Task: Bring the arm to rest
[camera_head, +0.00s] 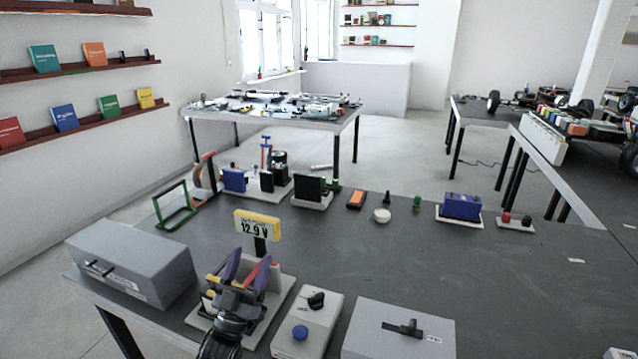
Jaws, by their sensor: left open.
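My left gripper (249,264) comes up from the bottom edge, left of centre. Its two purple fingers stand apart and are open. It is in front of a meter (257,225) with a yellow-edged display reading 12.9 V, and over the pale base plate (274,306) under that meter. Red and yellow parts show around the fingers. Whether the fingers touch any of these parts cannot be told. The black wrist hides part of the plate. My right gripper is not in view.
On the dark table (340,250), a grey box (135,262) stands left of the gripper. A pale box with a blue button (300,332) and a grey switch box (385,335) stand to its right. Small devices line the far edge. The table's middle right is clear.

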